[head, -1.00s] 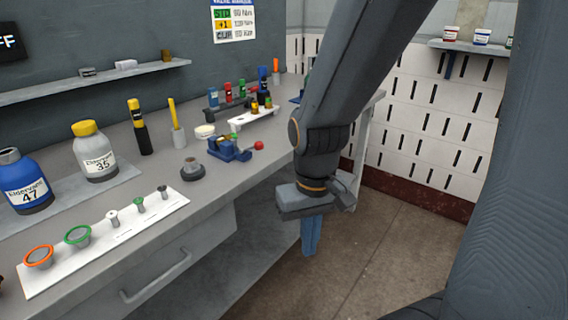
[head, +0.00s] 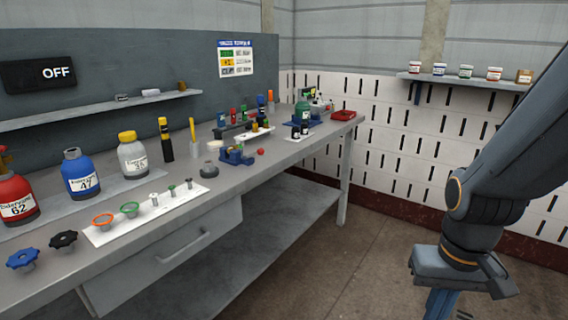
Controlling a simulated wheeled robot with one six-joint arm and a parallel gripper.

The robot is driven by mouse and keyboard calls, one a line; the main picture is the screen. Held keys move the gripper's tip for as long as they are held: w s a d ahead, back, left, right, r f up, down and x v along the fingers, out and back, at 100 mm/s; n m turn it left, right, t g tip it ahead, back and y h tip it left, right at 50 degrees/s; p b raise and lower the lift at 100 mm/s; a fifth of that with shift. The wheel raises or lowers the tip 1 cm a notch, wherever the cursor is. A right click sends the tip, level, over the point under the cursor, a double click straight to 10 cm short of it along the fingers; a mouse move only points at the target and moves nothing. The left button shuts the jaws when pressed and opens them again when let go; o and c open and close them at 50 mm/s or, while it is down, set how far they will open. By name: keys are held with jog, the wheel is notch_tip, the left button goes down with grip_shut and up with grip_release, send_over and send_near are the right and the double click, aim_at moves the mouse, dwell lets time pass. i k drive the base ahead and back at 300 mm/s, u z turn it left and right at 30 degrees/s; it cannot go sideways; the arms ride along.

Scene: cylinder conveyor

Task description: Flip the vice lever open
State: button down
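A small blue vice (head: 236,156) sits on the workbench near its front edge, in the middle of the head view. A red ball knob (head: 260,151) shows just right of it, seemingly the end of its lever; the lever itself is too small to make out. My gripper (head: 440,304) hangs at the lower right over the floor, well to the right of the bench and apart from the vice. Its blue fingers point down and are cut off by the bottom edge, so their opening is hidden.
The grey workbench (head: 222,190) carries a white strip of knobs and bolts (head: 150,208), large bottles (head: 80,173) and a round grey piece (head: 209,170) left of the vice. A red tray (head: 343,115) lies at the far end. The floor between bench and arm is clear.

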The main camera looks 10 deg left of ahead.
aim_at(260, 151)
jog(key=u, duration=0.7)
jog(key=i, duration=0.85)
jog(key=u, duration=0.25)
